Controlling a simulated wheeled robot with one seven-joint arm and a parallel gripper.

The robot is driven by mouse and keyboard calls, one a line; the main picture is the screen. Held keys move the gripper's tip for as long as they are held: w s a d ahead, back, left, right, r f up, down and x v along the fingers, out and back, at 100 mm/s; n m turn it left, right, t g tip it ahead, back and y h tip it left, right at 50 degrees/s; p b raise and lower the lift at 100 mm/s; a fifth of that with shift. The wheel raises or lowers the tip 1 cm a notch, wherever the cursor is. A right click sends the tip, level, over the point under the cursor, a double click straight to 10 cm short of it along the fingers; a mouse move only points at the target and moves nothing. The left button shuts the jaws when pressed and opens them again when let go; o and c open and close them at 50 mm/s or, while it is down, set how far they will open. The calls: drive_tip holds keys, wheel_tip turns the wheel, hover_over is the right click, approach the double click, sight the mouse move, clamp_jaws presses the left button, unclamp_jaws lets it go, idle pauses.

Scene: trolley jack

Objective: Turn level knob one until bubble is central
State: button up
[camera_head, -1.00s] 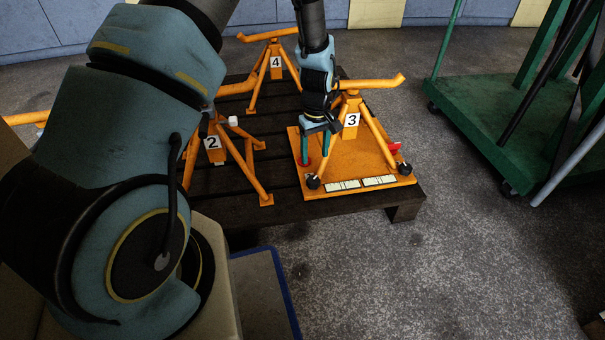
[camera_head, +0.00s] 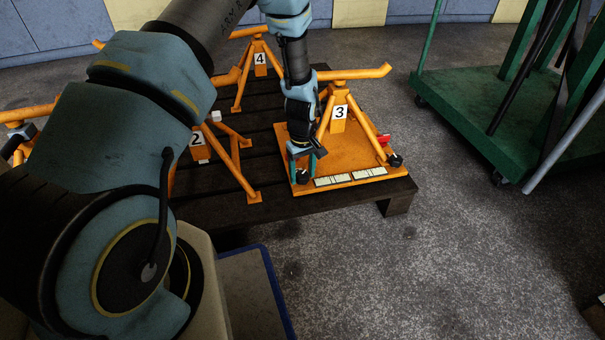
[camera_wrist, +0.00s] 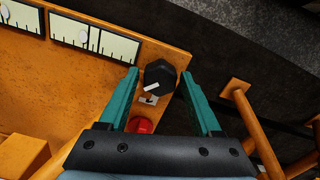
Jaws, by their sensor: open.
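A black knob (camera_wrist: 160,75) sits at the corner of the orange base plate (camera_wrist: 72,100). In the head view the knob (camera_head: 302,177) is at the plate's front left corner. My gripper (camera_head: 305,163) is over that corner. In the wrist view its teal fingers are open, one on each side of the knob, with gaps visible. Of two pale level vials, the nearer (camera_wrist: 112,46) shows a whitish bubble (camera_wrist: 83,36) left of its middle. The other vial (camera_wrist: 20,16) is cut by the picture edge. A second black knob (camera_head: 396,161) is at the front right corner.
A red round part (camera_wrist: 141,125) lies close behind the knob, between my fingers. Orange stand 3 (camera_head: 339,112) rises from the plate; stand 2 (camera_head: 197,139) is close on the left. The dark pallet (camera_head: 270,207) carries them. A green trolley (camera_head: 480,110) stands right.

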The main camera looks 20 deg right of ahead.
clamp_jaws()
idle(0.4)
drive_tip(key=shift+r+m+p, duration=0.1)
drive_tip(key=shift+m+p, duration=0.2)
drive_tip(key=shift+p, duration=0.05)
drive_tip(key=m+p, duration=0.3)
drive_tip(key=shift+r, duration=0.15)
drive_tip(key=shift+a+f+m+p, duration=0.1)
drive_tip(key=shift+m+p, duration=0.75)
drive_tip(key=shift+m, duration=0.5)
drive_tip(key=shift+f+m+p, duration=0.1)
drive_tip(key=shift+m+p, duration=0.75)
drive_tip(key=shift+m, duration=0.5)
unclamp_jaws()
